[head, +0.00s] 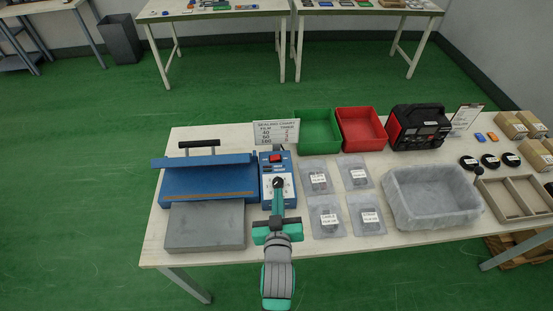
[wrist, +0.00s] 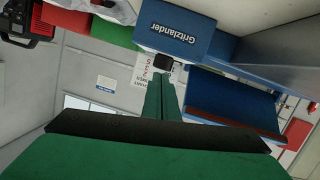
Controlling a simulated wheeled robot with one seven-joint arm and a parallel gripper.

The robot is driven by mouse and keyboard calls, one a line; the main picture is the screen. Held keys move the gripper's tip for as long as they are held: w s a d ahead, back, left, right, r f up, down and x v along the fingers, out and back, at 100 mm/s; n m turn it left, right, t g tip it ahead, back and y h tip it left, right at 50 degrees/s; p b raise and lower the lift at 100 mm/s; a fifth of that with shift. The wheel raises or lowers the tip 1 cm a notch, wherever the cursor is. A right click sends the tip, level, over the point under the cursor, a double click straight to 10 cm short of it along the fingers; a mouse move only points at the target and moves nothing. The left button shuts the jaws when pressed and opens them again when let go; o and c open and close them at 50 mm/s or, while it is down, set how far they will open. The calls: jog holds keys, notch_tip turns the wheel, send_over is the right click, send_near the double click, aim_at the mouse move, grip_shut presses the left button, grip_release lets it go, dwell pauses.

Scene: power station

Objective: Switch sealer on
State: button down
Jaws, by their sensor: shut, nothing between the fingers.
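The sealer (head: 210,182) is a blue machine with a raised lid bar and a black handle, at the left of the table. Its control box (head: 265,190) has a red switch (head: 276,157) near the top and a white dial face with a black knob (head: 278,183) below it. My gripper (head: 278,203) is shut and empty, in front of the control box, its fingertips pointing at the knob. In the wrist view the closed green fingers (wrist: 163,88) end close to the black knob (wrist: 163,62); I cannot tell whether they touch. The red switch is not visible there.
A grey plate (head: 206,226) lies in front of the sealer. A sealing chart sign (head: 276,133) stands behind the control box. Labelled bags (head: 326,216) and a clear bin (head: 432,197) are to the right. Green (head: 318,129) and red (head: 362,128) trays stand at the back.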

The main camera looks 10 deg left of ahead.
jog(key=shift+n+y, duration=0.3)
jog(key=shift+n, duration=0.2)
jog(key=w+r, duration=0.1)
jog(key=w, duration=0.1)
jog(key=w+a+r, duration=0.1)
jog(key=w+r, duration=0.1)
jog(key=w+a+r, duration=0.1)
jog(key=w+r, duration=0.1)
jog(key=shift+a, duration=0.15)
send_over(277, 165)
jog(key=a, duration=0.1)
notch_tip(277, 165, down, 2)
jog(key=shift+f, duration=0.25)
jog(key=f, duration=0.2)
jog(key=shift+s+d+f, duration=0.15)
jog(key=shift+d+f, duration=0.3)
jog(key=shift+f, duration=0.5)
